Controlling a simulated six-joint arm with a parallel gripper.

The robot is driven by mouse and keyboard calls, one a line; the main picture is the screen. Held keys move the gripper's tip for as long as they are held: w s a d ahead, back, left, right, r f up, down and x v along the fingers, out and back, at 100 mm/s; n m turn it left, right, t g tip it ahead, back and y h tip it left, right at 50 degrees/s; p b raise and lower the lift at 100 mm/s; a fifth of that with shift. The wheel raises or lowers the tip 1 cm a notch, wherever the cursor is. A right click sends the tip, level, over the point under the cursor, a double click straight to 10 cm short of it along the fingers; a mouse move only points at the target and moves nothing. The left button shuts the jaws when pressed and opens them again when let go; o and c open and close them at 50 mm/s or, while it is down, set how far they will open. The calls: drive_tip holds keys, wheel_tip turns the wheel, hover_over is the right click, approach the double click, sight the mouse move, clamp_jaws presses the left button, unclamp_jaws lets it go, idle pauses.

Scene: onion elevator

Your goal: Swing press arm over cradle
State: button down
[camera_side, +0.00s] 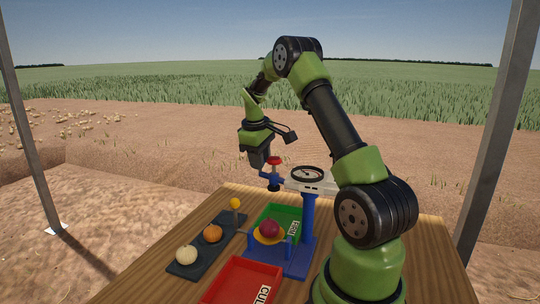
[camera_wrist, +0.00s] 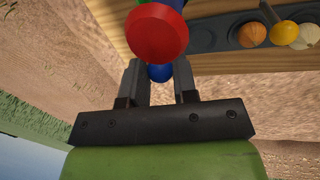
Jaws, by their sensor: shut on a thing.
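The press arm (camera_side: 305,184) is a pale arm with a round dial on a blue post. Its outer end carries a red knob (camera_side: 274,160) and blue parts, and the red knob also shows in the wrist view (camera_wrist: 157,30). My gripper (camera_wrist: 158,78) is shut on the blue handle ball (camera_wrist: 160,73), with one finger on each side. In the side view my gripper (camera_side: 261,164) is at the arm's outer end, off to the upper left of the post. The yellow-orange cradle (camera_side: 268,239) holds a dark red onion (camera_side: 269,228), below and in front of the arm's end.
A green bin (camera_side: 290,211) stands behind the cradle and a red bin (camera_side: 240,285) in front. A dark tray (camera_side: 187,269) at left holds a white onion (camera_side: 186,255) and an orange-brown one (camera_side: 212,233). A yellow ball (camera_side: 235,203) tops a small post.

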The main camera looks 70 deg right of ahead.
drive_tip(key=s+a+n+t+y, duration=0.1)
drive_tip(key=s+a+n, duration=0.3)
drive_tip(key=a+n, duration=0.8)
drive_tip(key=shift+a+n+t, duration=0.4)
drive_tip(key=shift+a+t, duration=0.1)
drive_tip(key=shift+a, duration=1.25)
drive_tip(key=c, duration=0.9)
unclamp_jaws()
drive_tip(key=r, duration=0.3)
drive_tip(key=s+r, duration=0.1)
drive_tip(key=r, duration=0.2)
drive_tip(key=a+r, duration=0.1)
drive_tip(key=r, duration=0.2)
drive_tip(key=shift+s+r, duration=0.35)
drive_tip(key=shift+r, duration=0.05)
